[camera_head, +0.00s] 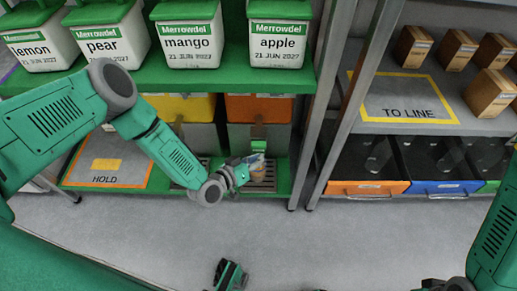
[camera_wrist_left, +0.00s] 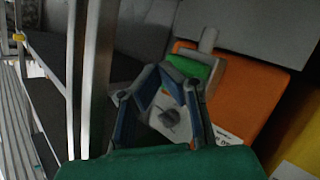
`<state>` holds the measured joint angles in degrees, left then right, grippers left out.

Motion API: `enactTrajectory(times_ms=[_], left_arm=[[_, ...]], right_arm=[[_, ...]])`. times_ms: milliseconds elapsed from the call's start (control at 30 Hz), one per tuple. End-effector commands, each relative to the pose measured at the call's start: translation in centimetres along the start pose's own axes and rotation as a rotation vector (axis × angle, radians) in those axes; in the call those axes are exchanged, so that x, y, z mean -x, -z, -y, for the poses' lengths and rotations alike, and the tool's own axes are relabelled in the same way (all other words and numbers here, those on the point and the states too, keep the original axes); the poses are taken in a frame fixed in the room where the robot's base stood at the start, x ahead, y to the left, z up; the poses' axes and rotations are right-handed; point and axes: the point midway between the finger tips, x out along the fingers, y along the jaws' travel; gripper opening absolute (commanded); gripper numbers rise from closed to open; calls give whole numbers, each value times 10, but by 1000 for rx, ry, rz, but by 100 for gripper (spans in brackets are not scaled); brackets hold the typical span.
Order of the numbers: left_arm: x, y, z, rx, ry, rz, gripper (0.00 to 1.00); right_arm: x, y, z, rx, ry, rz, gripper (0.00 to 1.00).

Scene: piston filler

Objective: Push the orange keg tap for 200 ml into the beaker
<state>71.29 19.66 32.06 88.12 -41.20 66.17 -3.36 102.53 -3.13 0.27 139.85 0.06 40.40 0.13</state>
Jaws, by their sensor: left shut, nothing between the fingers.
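The orange keg (camera_head: 258,107) stands on the lower green shelf, its orange part above a grey front; its orange side also shows in the wrist view (camera_wrist_left: 245,85). A grey tap part (camera_wrist_left: 208,40) stands out near it, with a green piece (camera_wrist_left: 197,69) below. A small vessel that looks like the beaker (camera_head: 257,163) stands below the keg, by the drip tray (camera_head: 263,186). My left gripper (camera_head: 242,173) is shut and empty, just left of the vessel. Its bent fingers (camera_wrist_left: 170,75) partly cover the green piece. Whether it touches the tap cannot be told.
A yellow keg (camera_head: 190,106) stands left of the orange one. White tubs, such as the apple one (camera_head: 278,46), line the shelf above. A metal upright (camera_head: 310,105) stands close on the right, beside coloured bins (camera_head: 367,187). The floor in front is mostly clear.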

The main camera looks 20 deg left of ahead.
Motion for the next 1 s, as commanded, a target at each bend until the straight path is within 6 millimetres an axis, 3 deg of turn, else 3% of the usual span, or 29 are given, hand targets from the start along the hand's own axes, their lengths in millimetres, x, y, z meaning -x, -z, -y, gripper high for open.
enactTrajectory(times_ms=[267, 700, 1000], left_arm=[[2, -2, -1, 0, 0, 2, 0], [30, -22, -22, 1, 0, 3, 0], [35, -26, -25, 0, 0, 1, 0]], right_arm=[[1, 0, 0, 0, 0, 0, 57], [17, 1, 0, 0, 0, 0, 57], [18, 1, 0, 0, 0, 0, 57]])
